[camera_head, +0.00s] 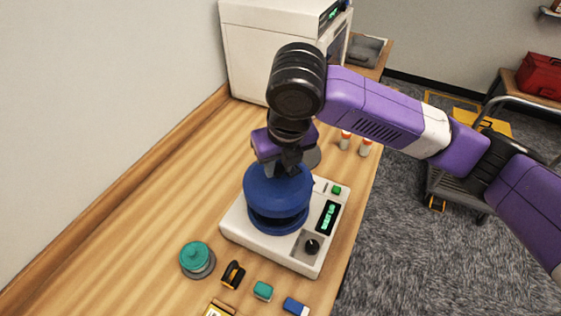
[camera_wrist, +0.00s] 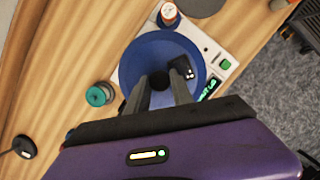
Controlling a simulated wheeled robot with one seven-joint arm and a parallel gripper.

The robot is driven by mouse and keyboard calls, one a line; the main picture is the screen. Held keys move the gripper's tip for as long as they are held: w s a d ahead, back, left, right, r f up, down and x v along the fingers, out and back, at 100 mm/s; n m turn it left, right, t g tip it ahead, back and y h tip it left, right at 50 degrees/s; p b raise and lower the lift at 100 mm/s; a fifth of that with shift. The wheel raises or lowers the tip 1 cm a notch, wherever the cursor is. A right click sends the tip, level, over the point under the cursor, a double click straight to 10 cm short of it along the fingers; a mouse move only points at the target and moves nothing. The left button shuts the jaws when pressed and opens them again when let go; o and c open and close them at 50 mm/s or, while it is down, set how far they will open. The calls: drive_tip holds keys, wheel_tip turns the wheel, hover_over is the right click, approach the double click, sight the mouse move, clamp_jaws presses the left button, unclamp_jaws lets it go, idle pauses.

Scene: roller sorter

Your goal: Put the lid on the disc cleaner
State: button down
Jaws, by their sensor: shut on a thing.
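The disc cleaner (camera_head: 237,229) is a white box on the wooden bench, with a round blue bowl (camera_head: 278,224) on top and a green display and black dial on its right side. The blue lid (camera_head: 270,190) is over the bowl, roughly level. My gripper (camera_head: 287,166) is shut on the lid's knob from above. In the wrist view, the fingers (camera_wrist: 159,88) close around the black knob at the middle of the blue lid (camera_wrist: 145,52). The lid hides most of the bowl.
A teal-topped jar (camera_head: 195,257), a black-and-orange item (camera_head: 233,274), a teal block (camera_head: 263,291) and a blue-white block (camera_head: 296,306) lie in front. Orange-capped bottles (camera_head: 365,148) stand behind at the right. A large white machine (camera_head: 265,50) stands at the back.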

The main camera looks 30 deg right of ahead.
sight(279, 179)
drive_tip(key=shift+f+b, duration=2.1)
drive_tip(key=shift+f, duration=0.85)
drive_tip(key=shift+f, duration=0.15)
drive_tip(key=c, duration=0.6)
unclamp_jaws()
drive_tip(key=shift+o, duration=0.2)
drive_tip(key=shift+r+p, duration=2.35)
drive_tip(key=shift+r, duration=1.2)
